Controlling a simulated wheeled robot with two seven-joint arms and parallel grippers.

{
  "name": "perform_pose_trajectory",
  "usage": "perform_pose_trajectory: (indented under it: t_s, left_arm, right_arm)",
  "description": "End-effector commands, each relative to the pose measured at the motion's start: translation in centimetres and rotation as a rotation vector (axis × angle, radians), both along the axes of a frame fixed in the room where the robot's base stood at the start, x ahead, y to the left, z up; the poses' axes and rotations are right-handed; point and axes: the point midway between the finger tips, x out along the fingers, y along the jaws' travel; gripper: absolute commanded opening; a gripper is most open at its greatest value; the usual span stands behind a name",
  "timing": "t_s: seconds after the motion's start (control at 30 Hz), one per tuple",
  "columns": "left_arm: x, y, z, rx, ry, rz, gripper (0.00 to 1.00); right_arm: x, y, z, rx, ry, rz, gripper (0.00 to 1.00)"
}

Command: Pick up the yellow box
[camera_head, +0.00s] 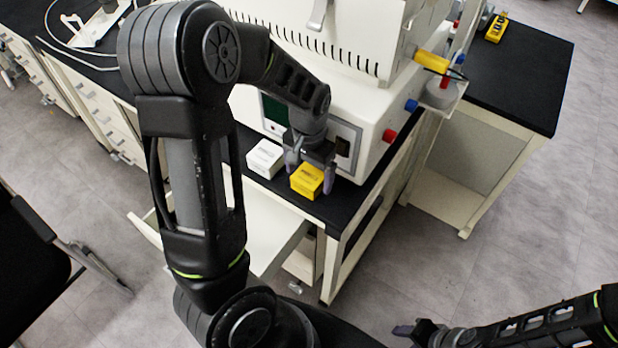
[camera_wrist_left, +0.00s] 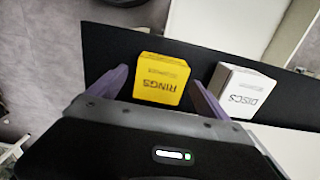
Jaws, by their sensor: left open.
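The yellow box (camera_head: 307,182), marked RINGS in the left wrist view (camera_wrist_left: 161,80), sits on the black bench top near its front corner. My left gripper (camera_head: 311,172) is open right at the box. Whether either finger touches the box, I cannot tell. My right gripper (camera_head: 408,332) is low in the head view, away from the bench, and its jaw opening is not clear.
A white box (camera_head: 264,158) marked DISCS (camera_wrist_left: 240,91) stands beside the yellow box. The large white machine (camera_head: 370,105), with red and blue knobs, rises just behind. The bench edge is close in front. A side table (camera_head: 530,75) stands at the right.

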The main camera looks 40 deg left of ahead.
Motion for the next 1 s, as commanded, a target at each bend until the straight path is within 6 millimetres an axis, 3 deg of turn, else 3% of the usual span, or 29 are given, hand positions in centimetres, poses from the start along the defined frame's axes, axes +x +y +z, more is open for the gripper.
perform_pose_trajectory:
  t_s: [0.2, 0.77, 1.0]
  left_arm:
    - [0.0, 0.0, -1.9, 0.0, -0.001, 0.002, 0.89]
    - [0.0, 0.0, -1.8, 0.0, -0.002, 0.001, 0.89]
    - [0.0, 0.0, -1.8, 0.0, -0.002, 0.001, 0.69]
  right_arm:
    - [0.0, 0.0, 0.2, -0.001, 0.001, -0.001, 0.47]
    - [0.0, 0.0, 0.1, -0.001, 0.001, -0.001, 0.47]
    - [0.0, 0.0, 0.1, -0.001, 0.001, -0.001, 0.47]
